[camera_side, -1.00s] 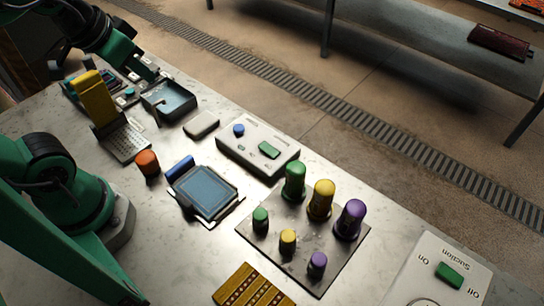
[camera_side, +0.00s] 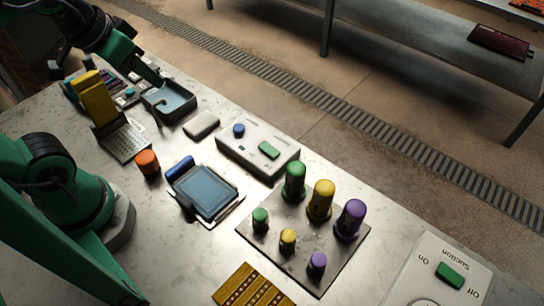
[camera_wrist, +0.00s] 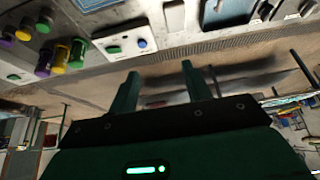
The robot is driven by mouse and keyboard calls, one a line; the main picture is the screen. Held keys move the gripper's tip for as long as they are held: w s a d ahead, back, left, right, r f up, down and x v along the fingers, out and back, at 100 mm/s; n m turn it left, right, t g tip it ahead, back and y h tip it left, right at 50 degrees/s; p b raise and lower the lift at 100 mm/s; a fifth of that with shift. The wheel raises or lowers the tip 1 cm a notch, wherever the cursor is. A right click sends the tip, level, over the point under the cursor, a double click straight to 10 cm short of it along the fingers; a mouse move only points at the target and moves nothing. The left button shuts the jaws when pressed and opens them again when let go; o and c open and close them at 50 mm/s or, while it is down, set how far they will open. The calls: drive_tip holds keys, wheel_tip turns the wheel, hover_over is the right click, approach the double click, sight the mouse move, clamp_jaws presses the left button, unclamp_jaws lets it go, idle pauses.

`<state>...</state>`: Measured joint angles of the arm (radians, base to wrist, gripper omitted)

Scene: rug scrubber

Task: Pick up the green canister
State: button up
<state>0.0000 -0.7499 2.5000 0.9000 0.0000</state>
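A tall green canister (camera_side: 294,181) stands upright on a dark square plate (camera_side: 301,265) in the side view, at the left end of a back row with a yellow and a purple one. A short green canister (camera_side: 260,220) stands in the front row. In the wrist view the tall green one (camera_wrist: 77,53) and a short green one (camera_wrist: 43,24) show at the upper left. My gripper (camera_wrist: 160,70) is open and empty, its two green fingers well apart. In the side view it is at the upper left, far from the canisters.
Tall yellow (camera_side: 321,200) and purple (camera_side: 350,220) canisters stand close beside the tall green one. A button box (camera_side: 258,150) lies just behind. A tablet (camera_side: 207,190), an orange knob (camera_side: 148,163) and a yellow block (camera_side: 97,100) are on the table. A suction panel (camera_side: 440,270) is at lower right.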

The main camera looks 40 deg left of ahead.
drive_tip(key=shift+w, duration=0.1)
drive_tip(key=m+g, duration=0.3)
drive_tip(key=g, duration=0.2)
approach(296, 168)
drive_tip(key=f, duration=0.5)
drive_tip(key=shift+w+a, duration=0.3)
drive_tip(key=shift+a, duration=0.1)
drive_tip(key=shift+d+f+g, duration=0.3)
drive_tip(key=shift+d+f, duration=0.05)
drive_tip(key=shift+f, duration=1.3)
drive_tip(key=shift+f, duration=0.1)
